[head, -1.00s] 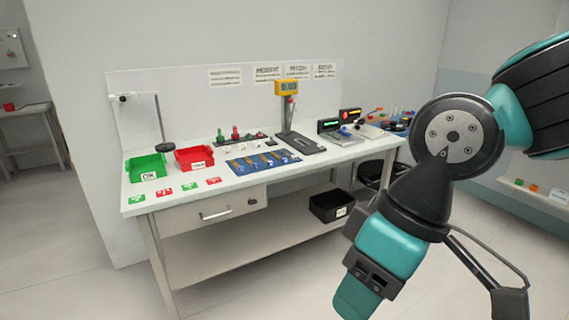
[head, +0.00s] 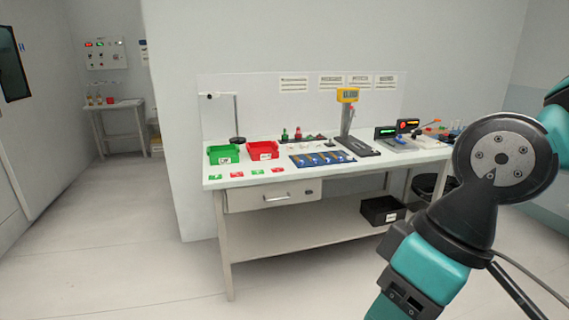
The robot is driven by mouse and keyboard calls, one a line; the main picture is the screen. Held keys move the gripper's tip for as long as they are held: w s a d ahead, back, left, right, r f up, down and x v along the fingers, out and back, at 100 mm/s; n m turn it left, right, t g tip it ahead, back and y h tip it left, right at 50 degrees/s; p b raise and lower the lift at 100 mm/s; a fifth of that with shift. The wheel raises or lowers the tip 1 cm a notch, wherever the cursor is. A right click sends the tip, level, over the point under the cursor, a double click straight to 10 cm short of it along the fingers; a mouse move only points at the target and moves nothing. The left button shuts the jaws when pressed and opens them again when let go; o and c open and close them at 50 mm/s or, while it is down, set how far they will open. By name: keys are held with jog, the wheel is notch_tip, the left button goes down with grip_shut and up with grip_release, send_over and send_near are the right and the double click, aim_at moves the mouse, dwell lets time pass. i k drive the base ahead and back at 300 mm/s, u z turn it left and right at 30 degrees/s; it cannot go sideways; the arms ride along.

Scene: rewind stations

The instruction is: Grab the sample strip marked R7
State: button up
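A blue mat (head: 322,159) with several small strip-like pieces lies on the white workbench (head: 228,184), in the middle of its top. Any marking on these pieces is too small to read, so I cannot tell which one is R7. My arm fills the right side of the head view. Its gripper end is outside the picture, so its fingers are not seen.
A green bin (head: 223,155) and a red bin (head: 263,151) stand at the bench's left. Small red and green cards lie in front. A yellow-headed stand (head: 347,96) rises behind the mat. A black box (head: 383,211) sits on the lower shelf. Open floor lies left.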

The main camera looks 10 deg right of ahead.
aim_at(315, 161)
jog(key=u, duration=0.1)
jog(key=i, duration=0.9)
jog(key=z, duration=1.1)
jog(key=i, duration=1.6)
jog(key=u, duration=1.05)
jog(key=i, duration=0.65)
jog(key=u, duration=0.75)
